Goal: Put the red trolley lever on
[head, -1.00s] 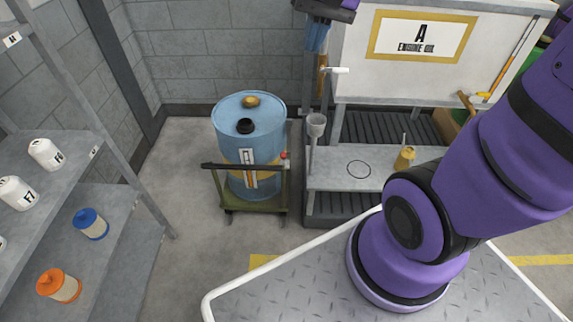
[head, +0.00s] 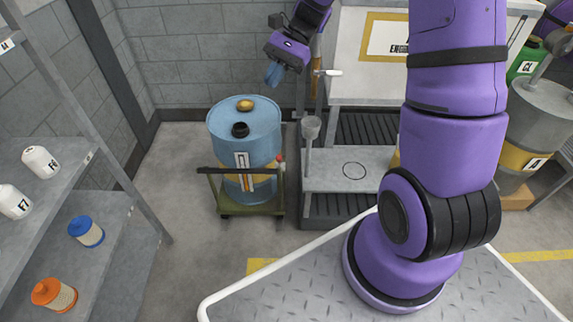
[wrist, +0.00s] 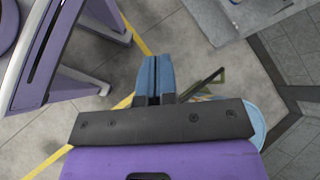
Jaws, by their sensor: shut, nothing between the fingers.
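The olive trolley (head: 250,210) stands on the floor and carries a blue drum (head: 225,125) with a yellow band. A small red knob, the trolley lever (head: 280,158), shows at the right end of the trolley's dark handle bar; it is too small to tell its position. My gripper (head: 272,76) is up behind and right of the drum top in the picture, apart from lever and trolley. Its blue fingers (wrist: 155,70) are together and empty. In the wrist view, part of the trolley (wrist: 205,83) and the drum's edge (wrist: 257,115) show beyond the gripper, partly hidden.
A grey bench with a funnel (head: 311,128) stands right of the trolley. A shelf (head: 105,215) with canisters and filters is at left. A grey drum (head: 535,110) stands far right. Floor between shelf and trolley is clear.

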